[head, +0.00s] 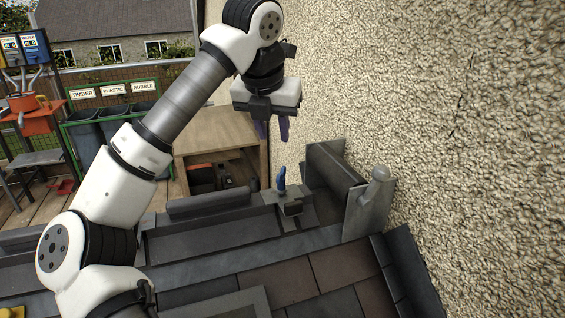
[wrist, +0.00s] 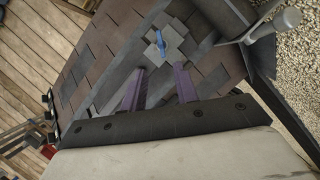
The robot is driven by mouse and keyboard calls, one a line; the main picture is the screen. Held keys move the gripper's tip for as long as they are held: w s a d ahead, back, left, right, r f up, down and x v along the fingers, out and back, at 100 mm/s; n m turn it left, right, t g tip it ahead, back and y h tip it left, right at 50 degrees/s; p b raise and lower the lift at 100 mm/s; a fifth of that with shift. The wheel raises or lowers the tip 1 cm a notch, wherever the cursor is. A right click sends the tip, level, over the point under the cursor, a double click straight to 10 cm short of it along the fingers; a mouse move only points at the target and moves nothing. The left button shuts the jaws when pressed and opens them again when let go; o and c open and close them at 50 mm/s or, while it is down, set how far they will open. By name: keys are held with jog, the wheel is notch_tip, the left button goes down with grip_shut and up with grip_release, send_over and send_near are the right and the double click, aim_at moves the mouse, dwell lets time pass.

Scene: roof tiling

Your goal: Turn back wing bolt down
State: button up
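A blue wing bolt (head: 281,179) stands upright on a small grey clamp block (head: 291,206) at the roof's upper edge, near the wall. It also shows in the wrist view (wrist: 160,43), beyond my fingertips. My gripper (head: 272,129), with purple fingers, hangs above and slightly left of the bolt in the head view, apart from it. In the wrist view my gripper (wrist: 160,82) has its two fingers spread with nothing between them. I see only one wing bolt.
A pebble-dashed wall (head: 470,130) rises close on the right. A grey post with a rounded top (head: 378,185) stands right of the bolt. Dark roof tiles (head: 290,280) lie in front. A wooden box (head: 215,140) with tools inside is behind. Labelled bins (head: 95,130) stand at the left.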

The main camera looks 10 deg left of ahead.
aim_at(281, 171)
jog(key=p+x, duration=0.3)
jog(key=x, duration=0.9)
jog(key=shift+d+f, duration=0.15)
grip_shut()
